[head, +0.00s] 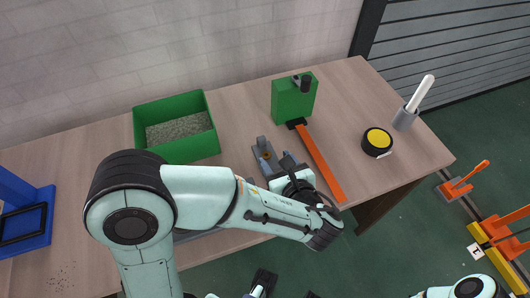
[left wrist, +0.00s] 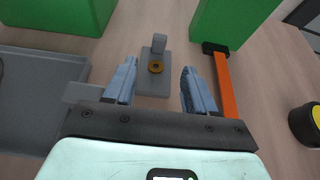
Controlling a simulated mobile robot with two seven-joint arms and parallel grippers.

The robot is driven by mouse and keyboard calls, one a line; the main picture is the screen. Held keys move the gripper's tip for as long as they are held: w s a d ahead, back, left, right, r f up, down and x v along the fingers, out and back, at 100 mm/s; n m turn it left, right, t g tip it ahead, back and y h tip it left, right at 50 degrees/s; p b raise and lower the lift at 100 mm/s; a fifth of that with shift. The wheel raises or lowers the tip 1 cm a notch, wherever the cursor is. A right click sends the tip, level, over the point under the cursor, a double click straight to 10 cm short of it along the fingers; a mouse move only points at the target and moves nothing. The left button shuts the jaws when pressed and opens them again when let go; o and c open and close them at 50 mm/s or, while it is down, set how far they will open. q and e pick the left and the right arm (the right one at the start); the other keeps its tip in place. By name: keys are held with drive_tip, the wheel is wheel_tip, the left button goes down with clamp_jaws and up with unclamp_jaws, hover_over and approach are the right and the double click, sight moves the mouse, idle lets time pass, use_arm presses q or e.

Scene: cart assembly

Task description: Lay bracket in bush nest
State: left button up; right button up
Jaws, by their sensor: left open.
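A small grey piece (left wrist: 152,86) with an upright tab and a brass ring (left wrist: 155,67) lies on the table, centred ahead of my left gripper in the left wrist view. It also shows in the head view (head: 262,146), partly hidden by my arm. I cannot tell if it is the bracket, the nest, or both together. My left gripper (left wrist: 158,72) is open, its blue-grey fingers on either side of the piece in the picture, with nothing visibly gripped. In the head view the left gripper (head: 277,166) is close to the piece.

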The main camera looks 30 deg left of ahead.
sight(263, 142)
use_arm(q)
drive_tip(key=x, duration=0.4)
drive_tip(key=shift+a+f+b, duration=0.1)
drive_tip(key=shift+a+b, duration=0.05)
drive_tip(key=shift+b, duration=0.15)
drive_tip(key=b+x, duration=0.1)
drive_tip(key=x, duration=0.3)
drive_tip(key=shift+w+a+f, duration=0.1)
drive_tip(key=shift+a+f, duration=0.05)
drive_tip(key=shift+f, duration=0.15)
drive_tip(key=shift+w+a+f, duration=0.1)
drive_tip(key=shift+w+a, duration=0.15)
drive_tip(key=shift+a, duration=0.05)
use_arm(e)
drive_tip(key=shift+t+h, duration=0.3)
drive_tip(key=shift+t, duration=0.2)
drive_tip(key=w+f, duration=0.1)
drive_tip(key=w+d+f, duration=0.1)
drive_tip(key=w, duration=0.1)
drive_tip(key=shift+w+d+f, duration=0.2)
drive_tip(key=shift+d+f, duration=0.05)
drive_tip(key=shift+f, duration=0.15)
use_arm(q)
drive_tip(key=c, duration=1)
clamp_jaws()
use_arm(e)
drive_tip(key=shift+s, duration=0.1)
